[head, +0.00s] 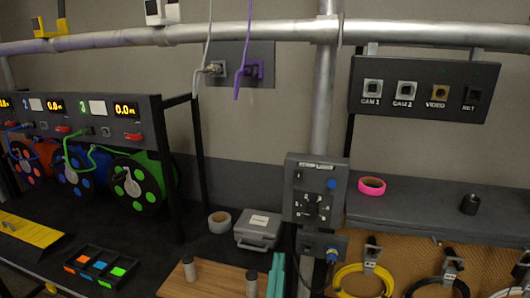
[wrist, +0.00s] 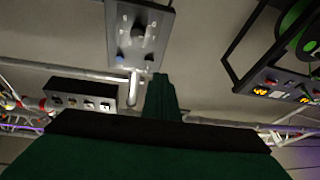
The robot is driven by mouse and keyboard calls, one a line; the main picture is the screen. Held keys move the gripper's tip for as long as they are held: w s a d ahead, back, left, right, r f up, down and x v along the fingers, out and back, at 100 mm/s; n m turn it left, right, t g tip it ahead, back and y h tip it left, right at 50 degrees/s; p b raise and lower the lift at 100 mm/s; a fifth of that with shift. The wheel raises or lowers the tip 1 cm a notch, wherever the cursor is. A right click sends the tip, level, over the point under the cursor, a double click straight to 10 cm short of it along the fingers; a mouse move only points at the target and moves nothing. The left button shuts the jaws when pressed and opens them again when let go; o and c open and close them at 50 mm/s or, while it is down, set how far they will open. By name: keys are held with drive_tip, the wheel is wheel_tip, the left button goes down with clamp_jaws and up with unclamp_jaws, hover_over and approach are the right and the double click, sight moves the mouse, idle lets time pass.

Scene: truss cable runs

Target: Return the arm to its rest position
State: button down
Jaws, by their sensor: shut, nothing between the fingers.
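My gripper (wrist: 161,82) shows in the wrist view as dark green fingers that lie together, shut and empty, in front of a wide dark green body. The wrist picture is upside down. The fingertips appear just under the grey control box (wrist: 138,30) there, apart from it as far as I can tell. In the head view a teal piece (head: 277,275) rises from the bottom edge, left of the control box (head: 317,190); it looks like my gripper, but most of the arm is out of view.
A wooden board with grey cylinders (head: 190,268) lies at the bottom middle. A grey case (head: 257,230) and a tape roll (head: 219,221) stand behind it. Cable reels (head: 138,184) are left. A vertical truss pole (head: 325,90) and shelf (head: 430,213) are right. Yellow cable (head: 350,280) hangs below.

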drive_tip(key=s+a+f+n+g+y, duration=0.1)
drive_tip(key=s+f+g+y, duration=0.1)
drive_tip(key=s+f, duration=0.65)
drive_tip(key=s+a+f+n+g+y, duration=0.15)
drive_tip(key=s+f, duration=0.35)
drive_tip(key=f, duration=0.7)
drive_tip(key=s+f+g, duration=0.1)
drive_tip(key=s+f, duration=0.2)
drive_tip(key=s, duration=0.4)
drive_tip(key=s+f+m+g, duration=0.1)
drive_tip(key=s+f, duration=0.1)
drive_tip(key=s, duration=0.5)
drive_tip(key=s+a+f+g, duration=0.1)
drive_tip(key=s+f, duration=0.2)
drive_tip(key=s, duration=0.3)
drive_tip(key=shift+s+f+m, duration=0.35)
drive_tip(key=shift+s, duration=0.05)
drive_tip(key=c, duration=2.5)
unclamp_jaws()
